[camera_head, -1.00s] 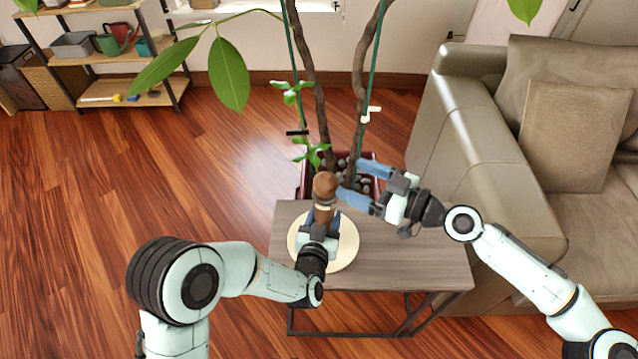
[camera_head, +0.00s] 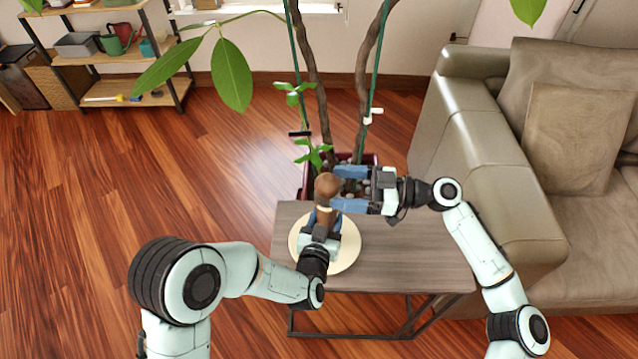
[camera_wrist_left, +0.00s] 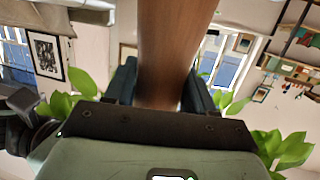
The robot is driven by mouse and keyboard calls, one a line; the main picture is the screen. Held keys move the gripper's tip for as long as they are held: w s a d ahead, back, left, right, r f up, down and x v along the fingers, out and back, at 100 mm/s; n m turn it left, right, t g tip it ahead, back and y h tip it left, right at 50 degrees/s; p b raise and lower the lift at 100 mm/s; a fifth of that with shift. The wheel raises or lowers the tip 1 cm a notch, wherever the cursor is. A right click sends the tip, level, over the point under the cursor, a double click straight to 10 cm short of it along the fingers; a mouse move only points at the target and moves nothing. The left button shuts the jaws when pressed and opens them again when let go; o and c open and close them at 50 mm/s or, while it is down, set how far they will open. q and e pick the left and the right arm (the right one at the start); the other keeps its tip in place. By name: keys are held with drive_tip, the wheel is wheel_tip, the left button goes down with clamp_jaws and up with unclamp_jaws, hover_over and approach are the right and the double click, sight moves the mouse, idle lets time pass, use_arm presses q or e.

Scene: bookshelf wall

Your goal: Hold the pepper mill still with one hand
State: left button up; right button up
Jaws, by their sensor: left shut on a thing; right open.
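The brown wooden pepper mill (camera_head: 326,188) stands upright over the round cream plate (camera_head: 346,256) on the small grey-brown table. My left gripper (camera_head: 322,219) is shut on its lower body. In the left wrist view the mill's brown body (camera_wrist_left: 172,50) rises between the blue fingers. My right gripper (camera_head: 350,188) is open. Its two blue fingers point left toward the mill's round top, close beside it; I cannot tell whether they touch it. The mill's base is hidden behind my left gripper.
The small table (camera_head: 420,262) has clear room on its right side. A potted plant (camera_head: 310,180) with thin trunks stands right behind it. A beige sofa (camera_head: 500,160) is at the right. A shelf (camera_head: 130,98) stands at the far left. The wooden floor is open at left.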

sight(319, 186)
drive_tip(key=a, duration=0.5)
drive_tip(key=shift+w+a, duration=0.15)
drive_tip(key=shift+a, duration=0.2)
drive_tip(key=c, duration=1)
